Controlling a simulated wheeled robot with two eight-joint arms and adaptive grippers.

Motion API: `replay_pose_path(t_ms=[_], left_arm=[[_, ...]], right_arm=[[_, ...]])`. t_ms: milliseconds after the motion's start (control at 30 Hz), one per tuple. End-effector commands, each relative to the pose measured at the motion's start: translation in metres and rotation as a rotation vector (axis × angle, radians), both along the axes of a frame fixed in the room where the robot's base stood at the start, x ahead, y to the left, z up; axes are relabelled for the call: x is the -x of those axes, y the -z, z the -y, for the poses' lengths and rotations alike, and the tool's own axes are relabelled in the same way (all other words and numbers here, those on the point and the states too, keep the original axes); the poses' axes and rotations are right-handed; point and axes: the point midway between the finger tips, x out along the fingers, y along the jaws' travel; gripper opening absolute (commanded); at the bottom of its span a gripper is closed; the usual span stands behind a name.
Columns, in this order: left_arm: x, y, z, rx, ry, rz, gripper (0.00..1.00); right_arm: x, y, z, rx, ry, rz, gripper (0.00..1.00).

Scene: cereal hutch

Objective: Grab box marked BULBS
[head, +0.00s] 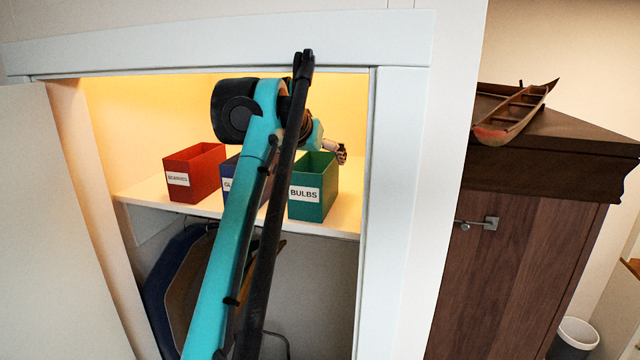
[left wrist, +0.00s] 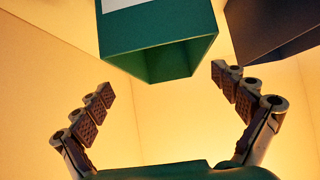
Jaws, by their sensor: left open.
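The green box marked BULBS (head: 315,196) stands upright on the lit closet shelf, right of the other boxes. Its white label faces the front, and its top is open. My left gripper (head: 341,153) shows small at the box's upper right rim, partly hidden by my arm. In the left wrist view, the open gripper's fingers (left wrist: 163,82) spread to either side of the green box (left wrist: 160,45), with its open top toward them. The fingers look empty, and I cannot tell whether either touches the box. My right gripper is not in view.
A white door frame (head: 398,200) borders the closet. A brown cabinet (head: 520,250) with a model boat (head: 515,112) stands right.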

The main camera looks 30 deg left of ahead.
Motion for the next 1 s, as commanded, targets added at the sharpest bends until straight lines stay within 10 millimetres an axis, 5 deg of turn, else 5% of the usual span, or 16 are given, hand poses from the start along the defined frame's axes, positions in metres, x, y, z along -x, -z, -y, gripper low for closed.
replay_pose_path(t_ms=[533,833,1000], left_arm=[[-0.051,0.042,-0.021,0.000,0.000,0.000,0.97],[-0.056,0.047,-0.022,0.000,0.000,0.000,0.97],[-0.056,0.047,-0.022,0.000,0.000,0.000,0.55]], right_arm=[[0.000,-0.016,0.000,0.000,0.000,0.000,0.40],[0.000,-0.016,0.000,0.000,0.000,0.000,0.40],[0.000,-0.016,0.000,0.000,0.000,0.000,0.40]])
